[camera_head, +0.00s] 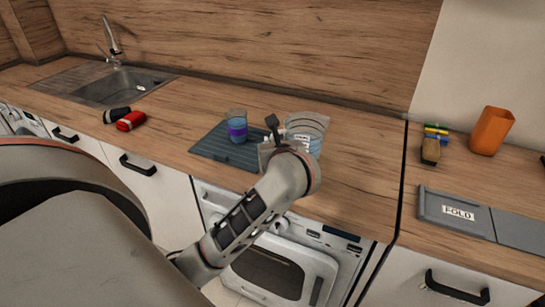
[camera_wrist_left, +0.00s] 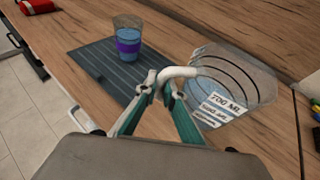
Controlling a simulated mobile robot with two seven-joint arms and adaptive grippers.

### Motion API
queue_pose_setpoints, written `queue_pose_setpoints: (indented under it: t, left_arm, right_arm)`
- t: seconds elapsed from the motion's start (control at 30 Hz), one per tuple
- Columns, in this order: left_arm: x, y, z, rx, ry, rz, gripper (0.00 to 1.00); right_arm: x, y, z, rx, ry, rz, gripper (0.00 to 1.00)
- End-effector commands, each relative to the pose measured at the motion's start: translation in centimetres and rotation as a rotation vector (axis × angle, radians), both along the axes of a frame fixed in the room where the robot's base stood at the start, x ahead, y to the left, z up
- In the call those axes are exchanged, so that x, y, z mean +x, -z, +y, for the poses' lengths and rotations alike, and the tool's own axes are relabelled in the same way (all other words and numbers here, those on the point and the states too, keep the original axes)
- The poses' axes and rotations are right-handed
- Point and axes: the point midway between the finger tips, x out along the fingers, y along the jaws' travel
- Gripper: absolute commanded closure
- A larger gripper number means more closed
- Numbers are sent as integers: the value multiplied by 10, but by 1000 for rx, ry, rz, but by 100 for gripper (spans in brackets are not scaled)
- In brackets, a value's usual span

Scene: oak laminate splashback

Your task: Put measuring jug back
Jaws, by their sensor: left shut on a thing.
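The measuring jug (camera_head: 308,127) is clear, with dark bands and white labels, one reading 700 ML. It is at the right of the dark mat in the head view, and it also shows at the right of the left wrist view (camera_wrist_left: 243,82). My left gripper (camera_wrist_left: 158,88) is shut on the jug's white handle (camera_wrist_left: 182,72). In the head view, my wrist hides the fingertips and part of the jug. I cannot tell whether the jug's base touches the counter. My right gripper is not in view.
A cup with a purple band (camera_head: 236,126) stands on the dark ribbed mat (camera_head: 213,150). A red object (camera_head: 131,121) lies left, near the sink (camera_head: 122,86). Counter between is clear.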

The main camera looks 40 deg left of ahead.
Motion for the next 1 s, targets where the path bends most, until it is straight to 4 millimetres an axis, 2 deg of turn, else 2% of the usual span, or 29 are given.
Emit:
queue_pose_setpoints:
  t: [0.33, 0.77, 0.8, 0.87, 1.0]
  left_arm:
    - [0, 40, 1, 3, 1, 0, 100]
    - [0, 45, 0, 0, 0, -1, 100]
    - [0, 47, 0, -1, 0, 2, 89]
    - [0, 46, 0, 0, 0, 1, 75]
    - [0, 46, 0, 0, 0, 1, 75]
  right_arm:
    - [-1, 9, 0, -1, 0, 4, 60]
    - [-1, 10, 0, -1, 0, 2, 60]
    - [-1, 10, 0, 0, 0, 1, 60]
    - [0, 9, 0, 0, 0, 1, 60]
    - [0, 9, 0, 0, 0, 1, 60]
